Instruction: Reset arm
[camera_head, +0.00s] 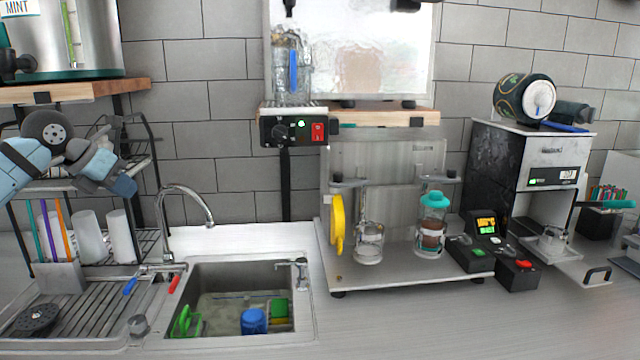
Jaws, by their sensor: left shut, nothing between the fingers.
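My left gripper (124,186) is at the left side of the head view, raised in front of the dish rack and left of the faucet. It is shut and empty, and its fingertips point down and to the right. It touches nothing that I can make out. The light blue and grey links of my left arm bend in from the left edge. My right gripper is not in view. A black and silver machine (545,150) with a display stands on the counter at the right.
A sink (305,325) with a curved faucet (185,195) lies at centre left. The dish rack (150,225) holds white cups (121,236). A stand (395,272) at centre carries a glass cup (369,243) and a teal-topped shaker (433,225). The front right counter is clear.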

